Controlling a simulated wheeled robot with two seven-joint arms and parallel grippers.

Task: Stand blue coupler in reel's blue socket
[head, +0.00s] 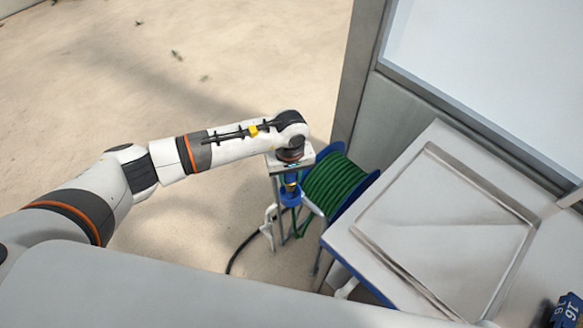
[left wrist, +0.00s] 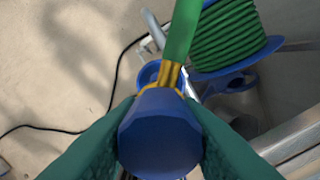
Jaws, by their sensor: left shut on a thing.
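My left gripper (head: 291,175) points down beside the reel, its teal fingers shut on the blue coupler (left wrist: 160,132). The coupler fills the gap between the fingers in the left wrist view; a brass collar and green hose extend from its far end. In the head view the coupler shows as a small blue and yellow piece below the gripper. A blue ring-shaped socket (left wrist: 148,73) shows just beyond the coupler, partly hidden by it. The coupler's end overlaps this ring in view; I cannot tell whether they touch. The reel (head: 338,188) carries green hose. My right gripper is not in view.
A grey metal table with a shallow tray (head: 527,222) stands right of the reel. A blue numbered item (head: 567,311) lies at the lower right corner. A black cable (head: 240,248) runs over the sandy floor. The floor at the left is open.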

